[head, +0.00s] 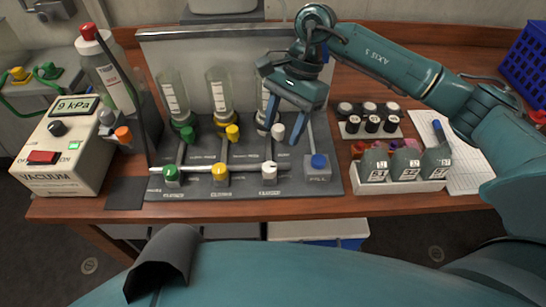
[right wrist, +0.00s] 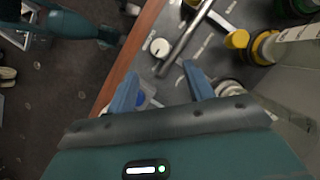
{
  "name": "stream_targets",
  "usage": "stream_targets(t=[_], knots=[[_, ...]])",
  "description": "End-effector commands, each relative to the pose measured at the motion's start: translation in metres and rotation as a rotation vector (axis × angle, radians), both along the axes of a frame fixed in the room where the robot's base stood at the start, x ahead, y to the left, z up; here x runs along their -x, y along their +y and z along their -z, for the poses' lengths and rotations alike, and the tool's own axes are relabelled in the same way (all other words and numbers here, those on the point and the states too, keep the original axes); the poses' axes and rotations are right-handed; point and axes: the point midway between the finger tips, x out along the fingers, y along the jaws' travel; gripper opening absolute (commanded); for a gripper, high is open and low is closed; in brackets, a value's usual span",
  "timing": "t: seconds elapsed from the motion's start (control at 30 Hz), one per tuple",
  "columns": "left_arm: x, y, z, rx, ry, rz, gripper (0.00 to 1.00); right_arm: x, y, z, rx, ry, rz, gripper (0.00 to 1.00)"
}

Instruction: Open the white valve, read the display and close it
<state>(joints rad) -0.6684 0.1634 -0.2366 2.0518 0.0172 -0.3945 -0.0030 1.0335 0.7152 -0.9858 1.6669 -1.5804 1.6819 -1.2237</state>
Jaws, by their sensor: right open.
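The white valve (head: 269,170) is the white knob on the front row of the grey manifold panel (head: 245,187). Another white knob (head: 278,131) sits behind it below the right glass column. In the right wrist view the front white knob (right wrist: 159,47) shows beyond the fingertips. The knob's turn position is too small to tell. The display (head: 75,105) on the vacuum box reads 9 kPa. My right gripper (head: 283,126) is open and empty, above the panel's right part, apart from the front white knob. My left gripper is not in view.
Green (head: 171,174) and yellow (head: 220,173) knobs stand left of the white one. A blue-topped FILL block (head: 317,166) is close on its right. Glass columns (head: 220,92) rise behind. A bottle rack (head: 400,184) and paper sheet (head: 470,165) lie to the right.

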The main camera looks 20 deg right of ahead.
Motion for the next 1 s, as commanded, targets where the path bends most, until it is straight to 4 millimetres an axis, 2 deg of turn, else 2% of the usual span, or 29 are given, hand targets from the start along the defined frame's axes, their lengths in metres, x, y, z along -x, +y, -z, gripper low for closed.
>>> stream_targets(t=[0.2, 0.43, 0.6, 0.87, 1.0], knots=[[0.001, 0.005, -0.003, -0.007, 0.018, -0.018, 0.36, 0.011, 0.017, 0.043, -0.001, 0.006, -0.003, 0.52], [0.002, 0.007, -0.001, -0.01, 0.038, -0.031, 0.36, 0.017, 0.029, 0.077, -0.002, 0.005, 0.0, 0.52], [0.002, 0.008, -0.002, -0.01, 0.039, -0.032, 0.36, 0.018, 0.033, 0.087, -0.003, 0.001, -0.001, 0.52], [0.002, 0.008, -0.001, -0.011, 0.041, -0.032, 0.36, 0.018, 0.033, 0.089, -0.003, 0.001, 0.0, 0.52], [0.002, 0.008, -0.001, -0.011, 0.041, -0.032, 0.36, 0.018, 0.033, 0.089, -0.003, 0.001, 0.0, 0.43]])
